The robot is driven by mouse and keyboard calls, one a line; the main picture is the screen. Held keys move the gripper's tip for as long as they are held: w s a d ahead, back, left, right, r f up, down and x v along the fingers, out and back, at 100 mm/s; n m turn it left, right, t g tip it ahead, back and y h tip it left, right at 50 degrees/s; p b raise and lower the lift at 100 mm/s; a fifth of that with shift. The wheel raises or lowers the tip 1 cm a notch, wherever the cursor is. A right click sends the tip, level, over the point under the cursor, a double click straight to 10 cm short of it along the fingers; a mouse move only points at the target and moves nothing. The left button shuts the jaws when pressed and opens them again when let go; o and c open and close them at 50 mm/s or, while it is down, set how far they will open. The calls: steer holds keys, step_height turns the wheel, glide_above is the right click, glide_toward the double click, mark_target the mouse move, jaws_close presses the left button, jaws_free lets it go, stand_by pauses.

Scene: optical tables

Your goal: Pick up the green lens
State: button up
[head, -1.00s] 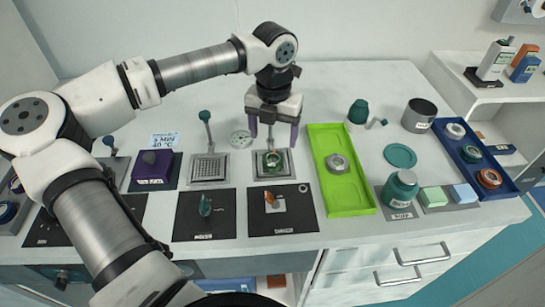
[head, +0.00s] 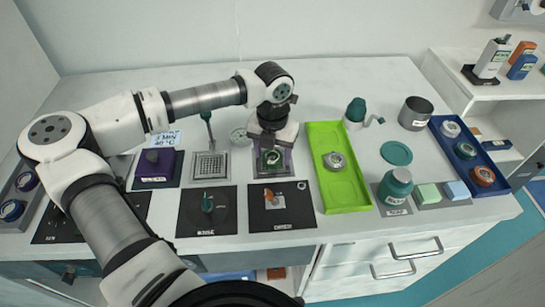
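The green lens (head: 271,157), a small round piece with a green ring, sits on a square metal plate near the middle of the table. My gripper (head: 273,163) is low over it, pointing down, with one purple finger on the left of the lens and one on the right. The fingers look spread wider than the lens, with a small gap on each side. The gripper body partly covers the back of the plate, and exact finger contact is too small to tell.
A lime tray (head: 348,195) holding a grey round piece stands close on the right. A gridded plate (head: 210,165) with an upright teal-topped rod is on the left. Black mats (head: 264,222) lie in front. A blue tray (head: 441,129) is far right.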

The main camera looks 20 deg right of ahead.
steer(key=c, duration=0.7)
steer(key=shift+r, duration=0.1)
